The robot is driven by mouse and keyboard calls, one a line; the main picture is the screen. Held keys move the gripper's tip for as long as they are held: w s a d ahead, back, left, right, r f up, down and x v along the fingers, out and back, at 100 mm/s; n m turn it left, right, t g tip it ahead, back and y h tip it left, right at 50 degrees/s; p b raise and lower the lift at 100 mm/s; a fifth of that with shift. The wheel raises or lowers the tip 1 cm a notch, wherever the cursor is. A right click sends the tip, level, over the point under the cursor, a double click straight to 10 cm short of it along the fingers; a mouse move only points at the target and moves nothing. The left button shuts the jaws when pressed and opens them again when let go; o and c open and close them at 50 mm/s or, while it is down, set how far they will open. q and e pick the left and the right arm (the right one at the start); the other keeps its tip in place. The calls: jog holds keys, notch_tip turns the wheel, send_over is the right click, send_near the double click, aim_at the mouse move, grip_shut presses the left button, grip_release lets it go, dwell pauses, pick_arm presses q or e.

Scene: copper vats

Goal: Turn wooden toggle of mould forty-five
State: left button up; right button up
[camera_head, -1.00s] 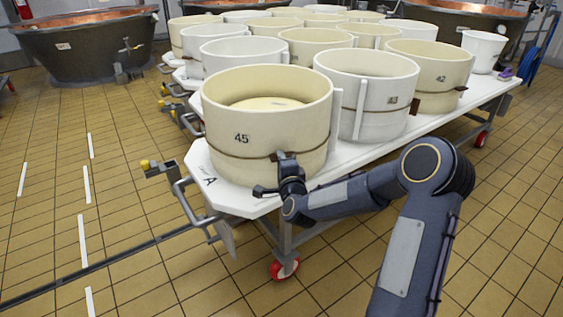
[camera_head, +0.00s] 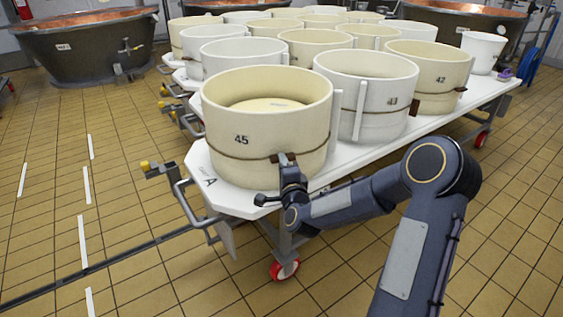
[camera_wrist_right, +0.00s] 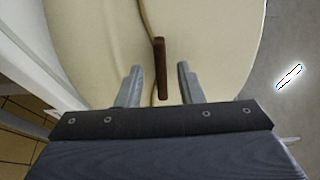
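Mould forty-five (camera_head: 239,158) is a cream round mould marked 45, at the near end of the white table, with a cord around its lower wall. Its brown wooden toggle (camera_wrist_right: 161,68) stands along the cord's line in the right wrist view, against the mould wall (camera_wrist_right: 100,50). My right gripper (camera_head: 286,158) is at the mould's near side in the head view. In the right wrist view its two fingers (camera_wrist_right: 158,80) are apart, one on each side of the toggle's lower part, with gaps showing on both sides. My left gripper is not in view.
The white table (camera_head: 204,172) has a metal handle (camera_head: 190,200) at its near left corner. Mould 43 (camera_head: 385,85) and mould 42 (camera_head: 430,72) stand to the right, with several more behind. Tiled floor is open at left and right.

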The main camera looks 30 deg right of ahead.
jog(key=v, duration=0.5)
jog(key=shift+s+a, duration=0.1)
jog(key=shift+s, duration=0.1)
jog(key=s+a+r+n+g+y, duration=0.3)
jog(key=s+a+n+y, duration=0.3)
jog(key=n, duration=0.4)
jog(key=s+a+f+n+g+y, duration=0.1)
jog(key=s+a+n+g, duration=0.2)
jog(key=s, duration=0.5)
jog(key=s+a+f+n+g+y, duration=0.1)
jog(key=s+a+n+g, duration=0.2)
jog(key=s, duration=0.5)
jog(key=s+a+n+g+y, duration=0.15)
jog(key=s+n, duration=0.25)
jog(key=s, duration=0.4)
notch_tip(320, 180, up, 29)
jog(key=g+p, duration=0.1)
jog(key=p, duration=2.8)
jog(key=shift+f, duration=0.15)
